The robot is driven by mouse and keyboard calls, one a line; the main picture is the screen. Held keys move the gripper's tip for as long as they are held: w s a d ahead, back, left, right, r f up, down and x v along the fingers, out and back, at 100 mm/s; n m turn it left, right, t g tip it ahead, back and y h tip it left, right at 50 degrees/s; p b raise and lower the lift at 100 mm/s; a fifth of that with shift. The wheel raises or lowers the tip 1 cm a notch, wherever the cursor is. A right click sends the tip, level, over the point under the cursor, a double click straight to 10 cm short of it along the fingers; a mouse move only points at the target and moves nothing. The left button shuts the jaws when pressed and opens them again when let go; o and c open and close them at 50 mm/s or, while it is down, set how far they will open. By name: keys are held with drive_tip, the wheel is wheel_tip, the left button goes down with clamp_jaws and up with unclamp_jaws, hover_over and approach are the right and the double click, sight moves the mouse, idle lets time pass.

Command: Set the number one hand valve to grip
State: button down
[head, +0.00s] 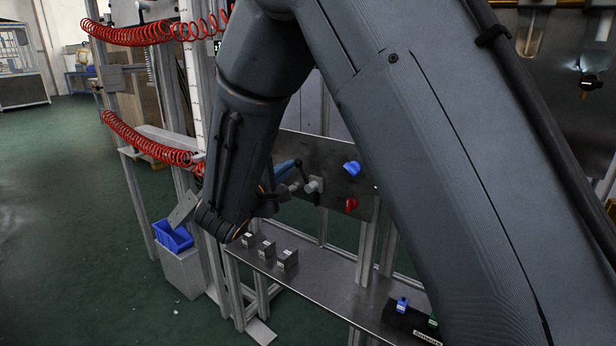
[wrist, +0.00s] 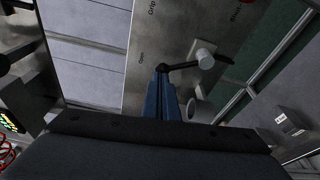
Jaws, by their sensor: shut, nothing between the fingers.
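A hand valve with a silver hub (wrist: 205,51) and a black lever (wrist: 184,65) is on a metal panel (wrist: 177,25) in the wrist view. The lever's ball end lies to the left of the hub, nearer the "Open" label than the "Grip" label above it. The valve's grey hub (head: 314,185) also shows in the head view. I cannot read a valve number. My gripper (wrist: 163,78) is shut and empty, its blue fingertips at the lever's ball end; I cannot tell whether they touch. The fingers (head: 287,168) also show beside the panel in the head view.
A blue knob (head: 351,167) and a red knob (head: 351,204) stand on the panel to the right. Several small grey blocks sit on the metal shelf (head: 325,284) below. Red coiled hoses (head: 145,140) hang at the left. My arm hides much of the head view.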

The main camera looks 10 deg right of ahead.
drive_tip(key=shift+d, duration=0.5)
drive_tip(key=shift+w+d+r, duration=0.1)
drive_tip(key=shift+d, duration=0.1)
idle(0.4)
drive_tip(key=shift+a, duration=0.1)
drive_tip(key=s+a+b, duration=0.1)
drive_tip(key=s+a, duration=0.7)
drive_tip(key=a, duration=0.1)
drive_tip(key=shift+f+b, duration=0.3)
drive_tip(key=shift+f, duration=0.05)
